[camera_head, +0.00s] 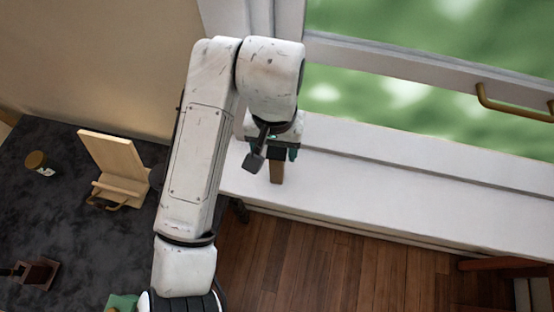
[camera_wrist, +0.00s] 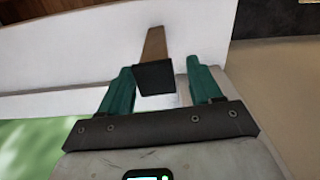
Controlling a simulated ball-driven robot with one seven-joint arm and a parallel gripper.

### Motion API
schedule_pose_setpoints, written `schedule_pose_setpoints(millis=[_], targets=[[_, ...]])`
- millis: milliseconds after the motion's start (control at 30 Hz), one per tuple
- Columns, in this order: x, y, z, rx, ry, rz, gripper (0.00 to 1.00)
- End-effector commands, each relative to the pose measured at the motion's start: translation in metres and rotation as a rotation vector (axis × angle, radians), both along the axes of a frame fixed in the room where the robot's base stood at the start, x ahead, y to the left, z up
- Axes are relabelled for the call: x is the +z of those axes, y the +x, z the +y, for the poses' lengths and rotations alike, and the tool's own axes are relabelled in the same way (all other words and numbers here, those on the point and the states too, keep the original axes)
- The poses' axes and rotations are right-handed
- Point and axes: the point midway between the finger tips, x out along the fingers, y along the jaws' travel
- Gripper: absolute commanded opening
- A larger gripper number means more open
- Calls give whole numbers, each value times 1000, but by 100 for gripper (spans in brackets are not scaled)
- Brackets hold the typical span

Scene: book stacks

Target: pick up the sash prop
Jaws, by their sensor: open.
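The sash prop appears as a brown wooden bar (camera_head: 277,173) at the white window sill, just below my gripper (camera_head: 272,152). In the wrist view the prop (camera_wrist: 155,43) has a black end block facing me, with the wooden part reaching away beyond it. My gripper (camera_wrist: 160,66) has its two teal fingers apart, one on each side of the black end. I cannot tell whether either finger touches it. In the head view my wrist hides the prop's upper part.
The white sill (camera_head: 400,185) runs right under a window with a brass handle (camera_head: 510,105). A dark table (camera_head: 70,215) at left bears a wooden stand (camera_head: 115,160), a round brass-coloured item (camera_head: 36,160) and a brown object (camera_head: 38,272). Wooden floor (camera_head: 330,265) lies below the sill.

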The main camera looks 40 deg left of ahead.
Motion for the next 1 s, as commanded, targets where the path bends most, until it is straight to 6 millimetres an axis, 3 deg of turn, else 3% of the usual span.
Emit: schedule_pose_setpoints(millis=[233,567,1000], targets=[[-33,2,-4,1,-1,2,64],[-40,2,-4,0,0,0,63],[-40,2,-4,0,0,0,21]])
